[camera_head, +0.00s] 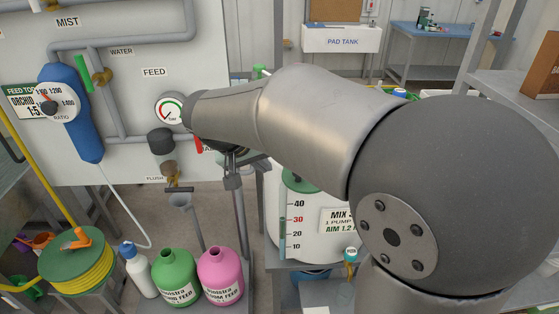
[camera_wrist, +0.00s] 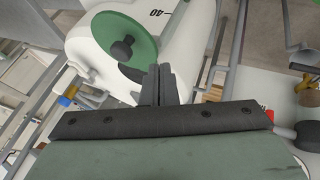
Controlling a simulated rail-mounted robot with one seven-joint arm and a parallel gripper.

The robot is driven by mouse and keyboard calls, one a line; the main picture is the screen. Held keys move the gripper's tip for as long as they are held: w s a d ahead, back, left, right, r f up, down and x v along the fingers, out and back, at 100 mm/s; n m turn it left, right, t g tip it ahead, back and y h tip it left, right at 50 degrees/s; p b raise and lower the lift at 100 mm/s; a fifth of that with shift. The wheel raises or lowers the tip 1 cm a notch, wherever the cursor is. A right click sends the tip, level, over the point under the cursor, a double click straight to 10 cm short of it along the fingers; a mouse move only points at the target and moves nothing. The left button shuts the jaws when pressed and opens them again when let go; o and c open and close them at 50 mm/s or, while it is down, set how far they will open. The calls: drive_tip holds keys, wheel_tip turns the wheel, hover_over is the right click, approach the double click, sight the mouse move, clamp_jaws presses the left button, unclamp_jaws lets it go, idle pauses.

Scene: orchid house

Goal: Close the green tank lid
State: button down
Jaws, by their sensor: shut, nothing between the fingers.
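The white tank (camera_head: 285,220) with a 10 to 40 scale stands behind my arm in the head view. Part of its green lid (camera_head: 302,184) shows above the scale; my arm hides much of the tank's top. In the wrist view the lid is a green disc (camera_wrist: 143,47) with a black knob (camera_wrist: 122,48), against the white tank (camera_wrist: 190,22). I cannot tell its exact tilt or whether the opening is covered. My gripper (camera_wrist: 158,72) is shut and empty, its fingertips near the lid's lower right edge in the picture. Contact is unclear.
A wall panel (camera_head: 130,95) with pipes and a gauge stands left. Green (camera_head: 176,275) and pink (camera_head: 220,273) feed bottles, a white bottle (camera_head: 137,268) and a yellow hose reel (camera_head: 77,265) stand below it. A metal post (camera_head: 234,210) rises left of the tank.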

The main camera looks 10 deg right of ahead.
drive_tip(key=shift+d+f+p, duration=0.2)
drive_tip(key=shift+d+f, duration=0.1)
drive_tip(key=shift+d, duration=0.5)
drive_tip(key=shift+d+f+p, duration=0.15)
drive_tip(key=shift+d+f, duration=0.2)
drive_tip(key=shift+d, duration=0.4)
drive_tip(key=shift+d+f+p, duration=0.2)
drive_tip(key=shift+d+f, duration=0.1)
drive_tip(key=shift+d, duration=0.5)
